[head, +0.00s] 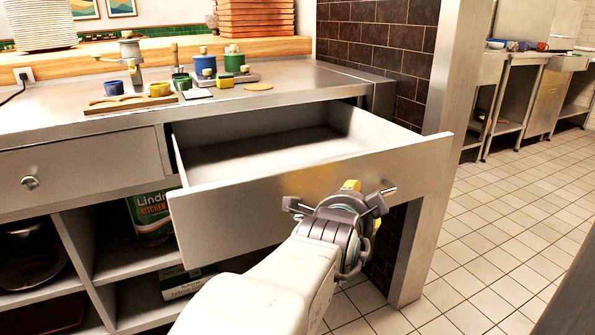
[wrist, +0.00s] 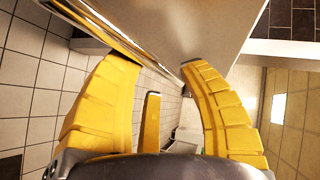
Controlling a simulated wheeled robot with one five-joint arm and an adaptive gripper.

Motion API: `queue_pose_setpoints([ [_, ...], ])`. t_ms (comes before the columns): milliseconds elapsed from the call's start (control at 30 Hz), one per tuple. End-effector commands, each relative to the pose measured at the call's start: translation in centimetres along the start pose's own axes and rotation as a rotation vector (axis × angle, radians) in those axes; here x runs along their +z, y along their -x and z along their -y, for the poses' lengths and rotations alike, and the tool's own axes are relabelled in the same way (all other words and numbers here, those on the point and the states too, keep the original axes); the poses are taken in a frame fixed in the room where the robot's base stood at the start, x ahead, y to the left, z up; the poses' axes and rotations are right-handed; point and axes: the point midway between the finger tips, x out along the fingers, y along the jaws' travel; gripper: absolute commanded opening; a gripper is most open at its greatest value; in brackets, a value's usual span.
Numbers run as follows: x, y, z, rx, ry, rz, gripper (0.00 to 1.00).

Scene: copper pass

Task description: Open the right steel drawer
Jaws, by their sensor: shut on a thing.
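The right steel drawer (head: 225,222) is pulled well out of the counter, and its empty grey interior shows in the head view. My gripper (head: 350,190) is at the right part of its front panel. In the wrist view the steel panel (wrist: 195,28) fills the top middle, and the yellow fingers of my gripper (wrist: 155,68) reach up to it. My gripper is shut on the drawer at its front.
The left steel drawer (head: 75,166) with a round knob is shut. Pots, jars and a board (head: 130,104) stand on the counter (head: 300,82) above. A steel post (head: 412,255) stands close to the right of the drawer. Tiled floor (head: 480,240) is clear further right.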

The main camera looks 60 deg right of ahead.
Motion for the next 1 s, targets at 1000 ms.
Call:
queue_pose_setpoints([
  [1000,0.1,6.3,-0.5,-0.024,0.001,-0.004,0.32],
])
